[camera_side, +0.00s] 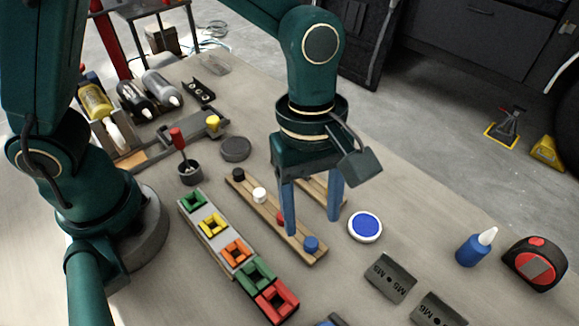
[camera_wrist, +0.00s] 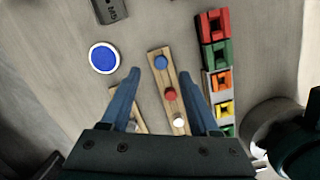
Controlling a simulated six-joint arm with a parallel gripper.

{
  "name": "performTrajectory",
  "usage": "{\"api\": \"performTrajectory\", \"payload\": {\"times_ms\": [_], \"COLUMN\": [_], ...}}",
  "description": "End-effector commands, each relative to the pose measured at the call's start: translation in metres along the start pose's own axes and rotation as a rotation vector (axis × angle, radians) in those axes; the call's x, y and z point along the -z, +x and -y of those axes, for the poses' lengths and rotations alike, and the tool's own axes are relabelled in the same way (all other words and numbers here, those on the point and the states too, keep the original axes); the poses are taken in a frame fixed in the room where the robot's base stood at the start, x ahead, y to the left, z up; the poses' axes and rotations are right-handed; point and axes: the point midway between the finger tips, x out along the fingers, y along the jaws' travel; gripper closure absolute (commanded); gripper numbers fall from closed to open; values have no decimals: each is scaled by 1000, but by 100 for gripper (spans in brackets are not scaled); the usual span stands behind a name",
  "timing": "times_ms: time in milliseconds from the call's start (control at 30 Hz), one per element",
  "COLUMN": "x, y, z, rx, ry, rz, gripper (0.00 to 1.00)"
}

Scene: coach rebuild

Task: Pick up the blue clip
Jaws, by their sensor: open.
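My gripper (camera_side: 313,224) is open and empty, pointing down above the wooden rails, its two blue fingers apart. It also shows in the wrist view (camera_wrist: 159,73). A round blue piece (camera_side: 311,244) sits at the near end of a wooden rail (camera_side: 263,212); in the wrist view the blue piece (camera_wrist: 161,61) shows between and just beyond the fingertips. A dark blue thing (camera_side: 332,320), cut off by the bottom edge of the side view, is too little visible to identify. I cannot tell which of these is the blue clip.
Green, yellow, orange and red square pieces (camera_side: 234,252) line a strip left of the rail. A white-rimmed blue disc (camera_side: 365,227), grey blocks (camera_side: 391,279), a blue bottle (camera_side: 474,248) and a tape measure (camera_side: 536,263) stand to the right. A screwdriver (camera_side: 179,147) stands upright behind.

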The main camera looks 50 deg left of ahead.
Motion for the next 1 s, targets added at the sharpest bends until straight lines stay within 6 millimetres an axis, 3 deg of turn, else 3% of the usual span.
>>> {"api": "performTrajectory", "payload": {"times_ms": [400,700,733,800,900,1000], "x": [-1,-1,-1,-1,-1,-1], "y": [46,49,49,49,49,49], "z": [2,2,2,2,2,2], "rx": [5,1,1,1,1,1], "ry": [7,7,7,7,7,7], "rz": [0,0,0,0,0,0], "gripper": [38,38,42,69,100,100]}}
